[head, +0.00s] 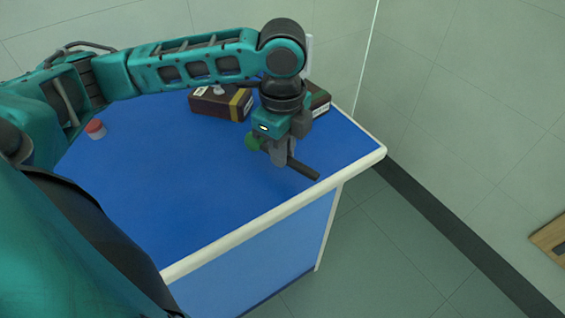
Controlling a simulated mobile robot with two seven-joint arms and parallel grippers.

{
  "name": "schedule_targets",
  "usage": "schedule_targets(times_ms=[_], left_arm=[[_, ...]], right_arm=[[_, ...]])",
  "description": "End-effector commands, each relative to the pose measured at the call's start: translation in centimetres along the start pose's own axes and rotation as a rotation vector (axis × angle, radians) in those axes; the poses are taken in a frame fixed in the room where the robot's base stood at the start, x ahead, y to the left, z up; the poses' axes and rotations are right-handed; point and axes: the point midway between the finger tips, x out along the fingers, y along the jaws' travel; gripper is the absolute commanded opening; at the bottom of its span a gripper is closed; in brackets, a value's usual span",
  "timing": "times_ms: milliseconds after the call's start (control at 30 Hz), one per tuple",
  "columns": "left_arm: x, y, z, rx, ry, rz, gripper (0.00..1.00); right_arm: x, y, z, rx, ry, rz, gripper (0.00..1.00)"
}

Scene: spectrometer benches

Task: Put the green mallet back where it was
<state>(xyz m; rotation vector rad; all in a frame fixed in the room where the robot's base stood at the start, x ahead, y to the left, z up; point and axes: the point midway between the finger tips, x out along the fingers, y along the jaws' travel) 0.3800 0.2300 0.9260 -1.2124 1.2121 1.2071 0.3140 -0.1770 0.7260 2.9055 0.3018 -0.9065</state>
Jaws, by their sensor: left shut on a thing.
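The green mallet (253,142) has a green head and a dark handle (303,169). It is at the right part of the blue bench (190,190). My left gripper (281,160) points down and is shut on the mallet, with the head showing on its left and the handle sticking out to its right. The gripper hides the mallet's middle. I cannot tell whether the mallet touches the bench top or is just above it. My right gripper is not in view.
A dark brown box (222,104) stands behind the gripper, and another box (320,101) is partly hidden behind my wrist. A small red-and-white jar (95,129) stands at the left. The bench's pale edge (290,206) runs in front. The middle of the bench is clear.

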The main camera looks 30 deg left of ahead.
Motion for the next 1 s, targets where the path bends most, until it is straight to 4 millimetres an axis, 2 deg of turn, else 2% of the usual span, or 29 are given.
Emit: schedule_targets(times_ms=[33, 200, 633, 667, 700, 900, 1000], left_arm=[[1.3, 0.1, 0.1, -0.001, -0.002, 0.003, 0.0], [3.5, 0.0, 0.0, -0.001, 0.0, 0.001, 0.0], [4.0, 0.0, 0.0, 0.0, -0.001, 0.0, 0.0], [4.1, 0.0, 0.0, 0.0, -0.001, 0.0, 0.16], [4.1, 0.0, 0.0, 0.0, -0.001, 0.0, 0.2], [4.0, 0.0, 0.0, 0.0, -0.001, 0.0, 0.39], [4.0, 0.0, 0.0, 0.0, 0.0, -0.001, 0.41]], right_arm=[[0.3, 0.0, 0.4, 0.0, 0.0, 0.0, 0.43], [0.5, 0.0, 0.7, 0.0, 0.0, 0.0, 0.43], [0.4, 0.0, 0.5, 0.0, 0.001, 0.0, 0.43], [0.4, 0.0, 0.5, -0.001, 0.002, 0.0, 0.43], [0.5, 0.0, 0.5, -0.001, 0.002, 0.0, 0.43], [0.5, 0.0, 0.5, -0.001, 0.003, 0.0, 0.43], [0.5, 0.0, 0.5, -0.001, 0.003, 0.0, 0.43]])
